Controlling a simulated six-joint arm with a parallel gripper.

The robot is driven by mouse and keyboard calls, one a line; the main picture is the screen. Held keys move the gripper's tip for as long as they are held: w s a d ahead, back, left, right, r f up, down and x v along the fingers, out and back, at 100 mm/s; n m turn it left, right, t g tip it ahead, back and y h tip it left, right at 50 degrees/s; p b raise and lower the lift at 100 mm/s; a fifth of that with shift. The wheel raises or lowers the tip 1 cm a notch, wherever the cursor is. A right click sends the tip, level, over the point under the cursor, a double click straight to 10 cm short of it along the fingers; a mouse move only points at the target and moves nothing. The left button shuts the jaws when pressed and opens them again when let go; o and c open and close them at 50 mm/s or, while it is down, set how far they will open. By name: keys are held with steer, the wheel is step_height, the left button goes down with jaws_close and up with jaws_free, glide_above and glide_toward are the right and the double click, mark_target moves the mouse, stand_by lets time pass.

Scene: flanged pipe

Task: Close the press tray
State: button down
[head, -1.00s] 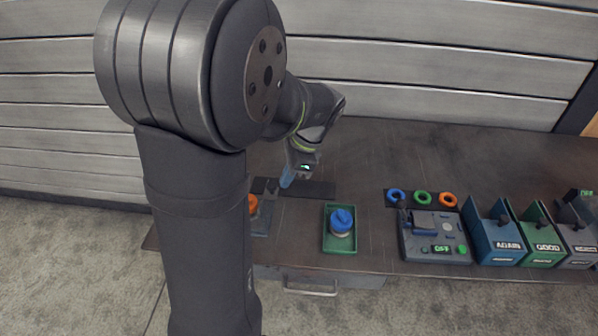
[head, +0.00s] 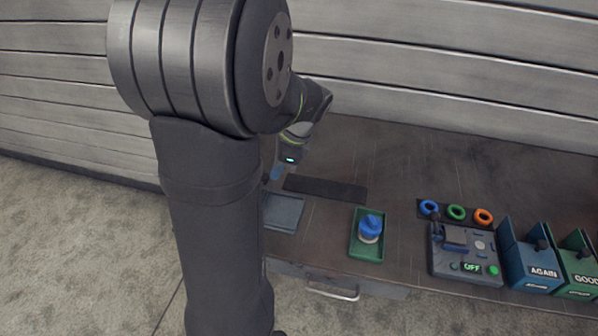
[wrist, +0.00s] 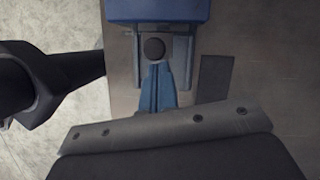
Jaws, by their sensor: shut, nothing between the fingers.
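My gripper (head: 276,173) is low over the left part of the table, partly behind my own arm. In the wrist view its blue fingers (wrist: 156,82) are shut and empty, their tips right at a dark round knob (wrist: 154,48); I cannot tell whether they touch it. The knob is on a grey tray-like plate (wrist: 181,62), which sits in front of a blue block (wrist: 158,10), apparently the press. In the head view a flat grey-blue plate (head: 284,212) shows beside my arm; my arm hides the rest of that station.
A dark mat (head: 325,189) lies right of my gripper. A green tray (head: 357,246) holds a blue-topped part (head: 370,227). A panel reading OFF (head: 464,262), several rings, and blue (head: 530,262) and green (head: 577,270) bins stand to the right. A drawer handle (head: 332,291) is at the front.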

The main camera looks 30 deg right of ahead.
steer(key=shift+w+a, duration=0.45)
steer(key=s+d+r, duration=0.4)
steer(key=d+r, duration=0.3)
steer(key=r, duration=0.2)
steer(key=shift+r, duration=0.2)
